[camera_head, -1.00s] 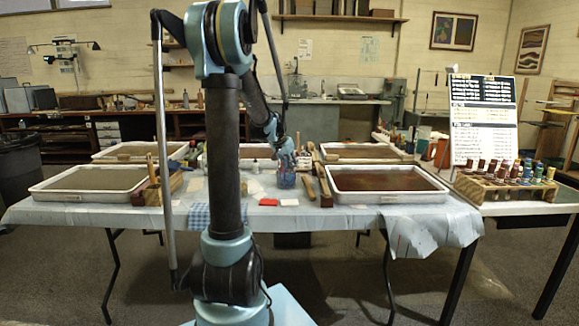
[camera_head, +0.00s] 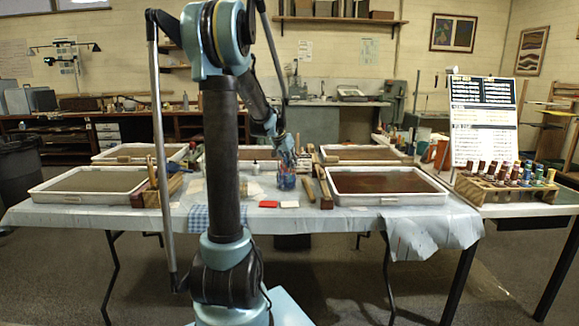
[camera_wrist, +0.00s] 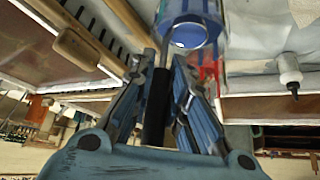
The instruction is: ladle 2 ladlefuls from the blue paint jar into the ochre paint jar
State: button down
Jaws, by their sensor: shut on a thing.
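My gripper (camera_wrist: 165,95) is shut on a dark handle (camera_wrist: 155,115), which I take for the ladle's; a thin rod runs on from it toward a clear jar with blue in it (camera_wrist: 190,32). Whether the ladle's bowl is inside that jar I cannot tell. In the head view my gripper (camera_head: 286,150) is just above a glass jar with blue and red showing (camera_head: 287,182), near the table's middle. I cannot make out an ochre jar in either view; my arm hides part of the table.
Shallow trays stand left (camera_head: 85,196) and right (camera_head: 390,196) on the covered table. A red card (camera_head: 268,204) and a white card (camera_head: 289,204) lie in front of the jar. Wooden tools lie right of it. The wrist view shows a white bottle (camera_wrist: 289,70).

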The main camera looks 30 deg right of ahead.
jog(key=shift+r, duration=4.1)
